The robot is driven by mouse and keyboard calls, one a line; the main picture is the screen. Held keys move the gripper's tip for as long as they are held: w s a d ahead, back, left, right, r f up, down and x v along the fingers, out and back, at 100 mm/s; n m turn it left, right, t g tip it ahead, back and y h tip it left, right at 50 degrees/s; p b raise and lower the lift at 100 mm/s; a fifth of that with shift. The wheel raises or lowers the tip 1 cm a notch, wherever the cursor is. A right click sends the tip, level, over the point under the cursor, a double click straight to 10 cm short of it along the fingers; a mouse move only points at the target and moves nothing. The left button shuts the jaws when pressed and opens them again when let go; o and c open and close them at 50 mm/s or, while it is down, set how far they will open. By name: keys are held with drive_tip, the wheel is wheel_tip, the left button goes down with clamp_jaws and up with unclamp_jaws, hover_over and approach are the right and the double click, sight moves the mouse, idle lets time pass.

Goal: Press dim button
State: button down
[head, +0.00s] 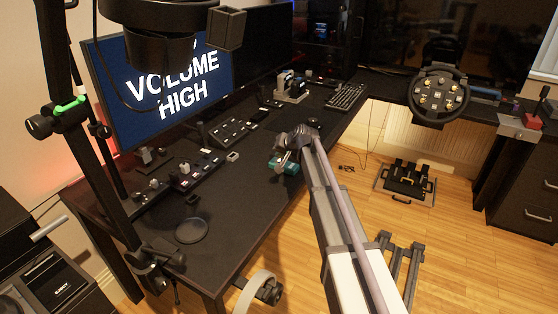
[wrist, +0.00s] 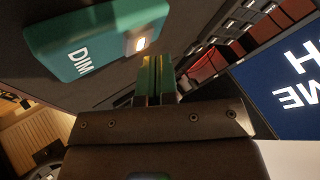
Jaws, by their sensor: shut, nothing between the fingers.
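A teal box (head: 284,165) sits on the black desk near its front edge. In the wrist view the teal box (wrist: 85,45) carries the white word DIM and a small lit button (wrist: 140,43) on its right part. My gripper (wrist: 156,66) is shut and empty, its fingertips just below and right of the lit button in the picture. I cannot tell whether the tips touch the box. In the head view my gripper (head: 281,158) is at the box and partly hides it; the button cannot be made out there.
A monitor (head: 180,80) reading VOLUME HIGH stands behind the desk (head: 235,205). Button panels (head: 230,132) lie along the desk. A keyboard (head: 346,96) is at the far end. A round black disc (head: 191,230) lies at the near left. The desk around the teal box is fairly clear.

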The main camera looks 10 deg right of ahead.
sight(281, 160)
wheel_tip(281, 160, up, 6)
drive_tip(key=p, duration=0.6)
drive_tip(key=shift+s+f, duration=0.1)
drive_tip(key=s+r+n+g+h+p, duration=0.1)
drive_tip(key=s+r+g+p, duration=0.1)
drive_tip(key=s, duration=1.1)
drive_tip(key=s+r+n+g+h+p, duration=0.1)
drive_tip(key=s+p, duration=0.4)
drive_tip(key=s, duration=0.8)
drive_tip(key=s+r+n+g+h+p, duration=0.1)
drive_tip(key=s+g, duration=0.4)
drive_tip(key=s, duration=0.9)
drive_tip(key=shift+a+r+n+h+p, duration=0.25)
drive_tip(key=shift+r+n+h+p, duration=0.2)
drive_tip(key=shift+r+p, duration=0.75)
drive_tip(key=shift+f, duration=0.25)
